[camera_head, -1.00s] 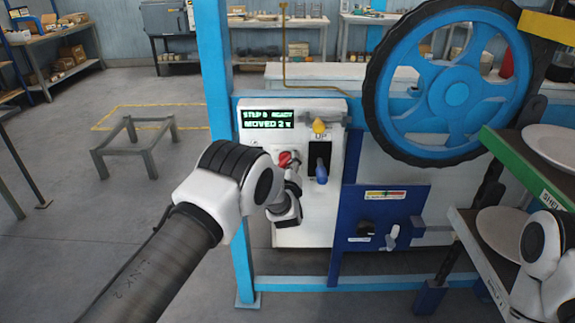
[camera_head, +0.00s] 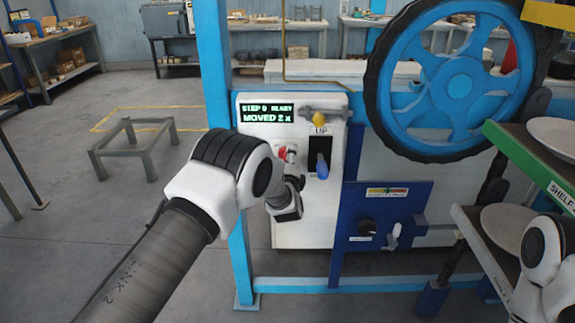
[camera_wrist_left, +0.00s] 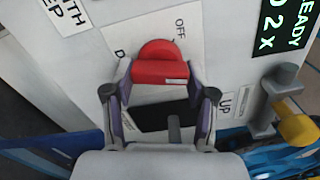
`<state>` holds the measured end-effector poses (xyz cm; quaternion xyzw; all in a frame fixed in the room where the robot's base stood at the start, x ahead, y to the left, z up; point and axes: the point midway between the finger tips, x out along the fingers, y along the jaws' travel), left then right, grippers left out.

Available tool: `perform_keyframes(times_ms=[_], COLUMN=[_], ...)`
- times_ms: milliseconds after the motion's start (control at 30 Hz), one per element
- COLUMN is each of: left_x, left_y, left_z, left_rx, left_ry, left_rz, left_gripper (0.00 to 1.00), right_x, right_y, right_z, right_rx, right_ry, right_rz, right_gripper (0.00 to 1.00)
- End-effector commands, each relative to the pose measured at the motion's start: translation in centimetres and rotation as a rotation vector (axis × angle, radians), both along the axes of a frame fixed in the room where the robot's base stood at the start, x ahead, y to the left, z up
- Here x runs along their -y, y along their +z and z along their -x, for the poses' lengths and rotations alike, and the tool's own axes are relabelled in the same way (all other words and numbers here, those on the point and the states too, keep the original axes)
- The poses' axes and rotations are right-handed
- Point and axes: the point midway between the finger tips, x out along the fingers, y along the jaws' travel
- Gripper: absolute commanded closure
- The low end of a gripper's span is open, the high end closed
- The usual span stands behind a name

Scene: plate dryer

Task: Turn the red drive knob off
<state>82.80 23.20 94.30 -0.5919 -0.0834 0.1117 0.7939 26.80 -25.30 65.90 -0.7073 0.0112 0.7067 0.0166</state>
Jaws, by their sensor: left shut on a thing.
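The red drive knob (camera_head: 283,153) is on the white control panel (camera_head: 305,215), below the lit display. In the left wrist view the knob (camera_wrist_left: 160,62) sits on a pale label plate reading OFF, with another word partly hidden. My left gripper (camera_head: 289,172) reaches the panel from the left; in its wrist view (camera_wrist_left: 160,78) one finger lies on each side of the knob, closed on it. The arm hides part of the knob in the head view. My right gripper is out of view; only part of my right arm shows at the lower right.
A blue lever (camera_head: 322,167) marked UP stands just right of the knob, with a yellow knob (camera_head: 319,120) above. A large blue wheel (camera_head: 455,85) and plate shelves (camera_head: 535,160) are at the right. A blue post (camera_head: 217,70) stands left.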

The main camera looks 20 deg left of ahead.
Motion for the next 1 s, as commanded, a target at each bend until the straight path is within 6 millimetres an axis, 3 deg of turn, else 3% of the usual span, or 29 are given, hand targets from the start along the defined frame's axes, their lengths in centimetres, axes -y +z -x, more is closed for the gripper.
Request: perform_keyframes(times_ms=[1000], left_x=[-0.1], left_y=[0.7], left_z=[-0.1], left_rx=[0.262], left_ry=[-0.002], left_rz=[0.884], left_gripper=[0.79], right_x=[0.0], right_y=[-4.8], right_z=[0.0], right_rx=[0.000], right_ry=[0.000], right_rz=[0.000], right_gripper=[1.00])
